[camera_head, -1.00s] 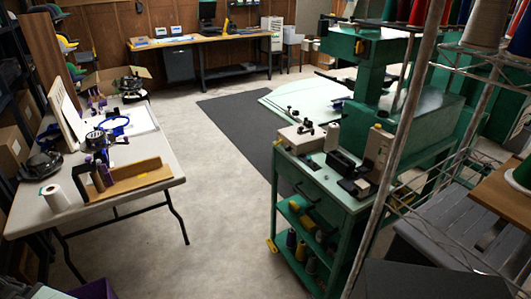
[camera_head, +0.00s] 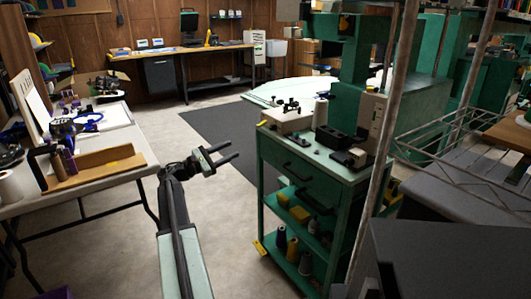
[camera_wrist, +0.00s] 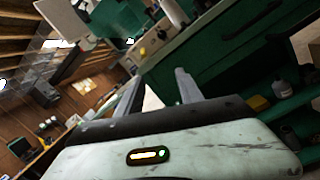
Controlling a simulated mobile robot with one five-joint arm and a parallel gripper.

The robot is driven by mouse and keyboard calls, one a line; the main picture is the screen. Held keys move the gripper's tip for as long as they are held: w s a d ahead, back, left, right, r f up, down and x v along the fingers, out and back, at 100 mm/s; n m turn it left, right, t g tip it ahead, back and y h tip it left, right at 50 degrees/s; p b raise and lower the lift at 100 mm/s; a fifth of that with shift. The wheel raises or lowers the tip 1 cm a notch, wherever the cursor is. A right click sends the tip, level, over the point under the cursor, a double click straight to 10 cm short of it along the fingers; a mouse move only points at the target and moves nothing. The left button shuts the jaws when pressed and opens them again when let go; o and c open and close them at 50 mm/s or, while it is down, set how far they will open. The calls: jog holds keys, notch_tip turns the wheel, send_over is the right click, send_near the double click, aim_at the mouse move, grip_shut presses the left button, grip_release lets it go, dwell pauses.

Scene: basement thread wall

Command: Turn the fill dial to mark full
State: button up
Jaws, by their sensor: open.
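A pale cream box (camera_head: 287,121) with small black fittings on top stands on the left end of the green cart's top (camera_head: 315,157). I cannot make out which fitting is the fill dial, nor its marks. My gripper (camera_head: 233,149) is open and empty, in the air to the left of the cart and apart from it. In the wrist view its two fingers (camera_wrist: 159,73) are spread apart with the green cart front (camera_wrist: 215,50) beyond them. The cart's top edge and small pale and dark fittings show there, tilted.
A grey metal post (camera_head: 377,150) and wire rack stand right of the cart. A white table (camera_head: 135,155) with tools and a wooden tray is at the left. Floor (camera_head: 222,215) is free between the table and the cart.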

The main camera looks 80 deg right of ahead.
aim_at(271, 128)
jog(key=s+d+r+g, duration=0.1)
jog(key=s+d+r, duration=0.1)
jog(key=s+d, duration=0.1)
jog(key=s+d+r+n+g+p, duration=0.1)
jog(key=s+d+r, duration=0.1)
jog(key=s, duration=0.4)
jog(key=s+d+r+g, duration=0.1)
jog(key=s+d, duration=0.3)
jog(key=s, duration=0.1)
jog(key=shift+s+r+n+g+p, duration=0.15)
jog(key=shift+r+n+g+p, duration=0.15)
jog(key=shift+r+p, duration=0.1)
jog(key=shift+a, duration=0.1)
grip_shut()
